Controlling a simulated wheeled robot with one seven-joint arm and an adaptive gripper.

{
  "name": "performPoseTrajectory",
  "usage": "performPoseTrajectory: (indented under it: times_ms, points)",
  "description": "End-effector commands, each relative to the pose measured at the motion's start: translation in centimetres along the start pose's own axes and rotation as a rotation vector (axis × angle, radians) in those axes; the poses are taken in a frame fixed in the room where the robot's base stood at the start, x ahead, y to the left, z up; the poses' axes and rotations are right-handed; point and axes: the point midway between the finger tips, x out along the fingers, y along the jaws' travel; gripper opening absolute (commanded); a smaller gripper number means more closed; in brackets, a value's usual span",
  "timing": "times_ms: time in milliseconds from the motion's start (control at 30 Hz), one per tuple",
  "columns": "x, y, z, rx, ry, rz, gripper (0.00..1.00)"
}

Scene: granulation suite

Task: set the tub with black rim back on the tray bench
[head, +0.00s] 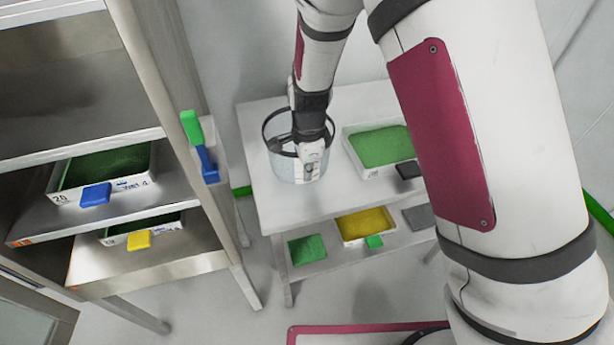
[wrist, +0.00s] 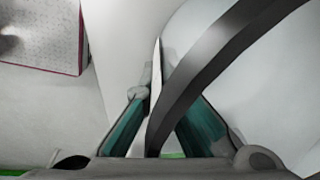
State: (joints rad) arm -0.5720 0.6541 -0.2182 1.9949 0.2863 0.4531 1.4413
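The tub with black rim (head: 287,168) is pale grey and round. In the head view it is upright over the left part of the white bench top (head: 290,212); I cannot tell whether its base touches the top. My gripper (head: 312,150) points down at the tub's right side. In the wrist view the black rim (wrist: 215,62) curves between my fingers (wrist: 157,100), whose teal pads close in on the tub's wall at the tips. My gripper looks shut on that wall. The arm hides part of the rim.
A tray of green material (head: 380,146) stands right of the tub, with a dark block (head: 408,170) at its corner. Green and yellow trays (head: 366,224) sit on the bench's lower shelf. A metal rack (head: 200,262) with trays stands left. The bench's front is clear.

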Motion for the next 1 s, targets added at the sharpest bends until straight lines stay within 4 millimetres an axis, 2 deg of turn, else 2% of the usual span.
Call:
performPoseTrajectory:
  times_ms: [167, 533, 567, 600, 667, 1000]
  points:
    - [2.4, 0.2, -0.1, 0.002, 0.000, 0.002, 0.00]
    - [2.8, 0.2, 0.0, 0.002, 0.000, 0.001, 0.00]
    - [2.9, 0.3, 0.0, 0.002, 0.000, 0.001, 0.04]
    - [2.8, 0.3, 0.0, 0.002, 0.000, 0.001, 0.13]
    - [2.8, 0.3, 0.0, 0.001, 0.000, 0.001, 0.25]
    - [2.6, 0.2, 0.0, 0.001, 0.000, 0.000, 0.25]
